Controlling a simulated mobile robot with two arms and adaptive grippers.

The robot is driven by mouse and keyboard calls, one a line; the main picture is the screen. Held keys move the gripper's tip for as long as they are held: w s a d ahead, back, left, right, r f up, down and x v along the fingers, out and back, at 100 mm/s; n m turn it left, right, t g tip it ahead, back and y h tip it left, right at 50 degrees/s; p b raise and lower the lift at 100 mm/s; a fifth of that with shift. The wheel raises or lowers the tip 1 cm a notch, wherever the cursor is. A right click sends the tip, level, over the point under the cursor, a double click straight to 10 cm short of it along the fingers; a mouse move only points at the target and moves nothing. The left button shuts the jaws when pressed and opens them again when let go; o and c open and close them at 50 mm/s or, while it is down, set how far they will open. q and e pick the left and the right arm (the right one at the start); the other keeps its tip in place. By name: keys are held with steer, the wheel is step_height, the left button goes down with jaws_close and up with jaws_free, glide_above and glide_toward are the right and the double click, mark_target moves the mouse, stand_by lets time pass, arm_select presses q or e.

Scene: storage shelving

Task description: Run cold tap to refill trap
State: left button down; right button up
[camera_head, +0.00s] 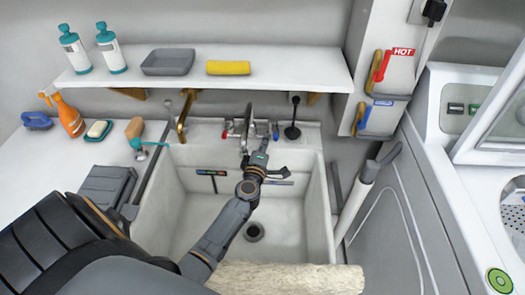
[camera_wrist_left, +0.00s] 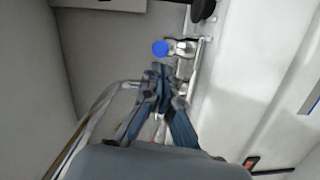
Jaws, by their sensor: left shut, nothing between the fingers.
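The utility sink (camera_head: 185,215) is white, with a round dark drain (camera_head: 254,232) in its floor. A metal tap (camera_head: 247,122) stands at its back edge, with a red-marked hot handle (camera_head: 224,130) at left and a blue-marked cold handle (camera_head: 275,131) at right. The blue cap of the cold handle also shows in the left wrist view (camera_wrist_left: 160,47), just beyond the fingertips. My left gripper (camera_head: 264,144) reaches over the sink just below the cold handle. Its fingers (camera_wrist_left: 160,76) are shut and empty, close to the handle; contact cannot be told.
A shelf (camera_head: 285,68) above holds two bottles, a grey tray and a yellow sponge. At right, a pipe (camera_head: 357,195) stands beside the sink, below wall levers (camera_head: 362,118). An orange spray bottle (camera_head: 69,117) and soap stand on the left counter. A rolled towel (camera_head: 285,278) lies in front.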

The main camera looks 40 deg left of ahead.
mark_target(274, 130)
arm_select(q)
steer(key=shift+x, duration=1.1)
arm_select(e)
steer(key=shift+w+a+f, duration=0.15)
steer(key=shift+w+a, duration=0.6)
steer(key=shift+w, duration=0.15)
steer(key=shift+s, duration=0.1)
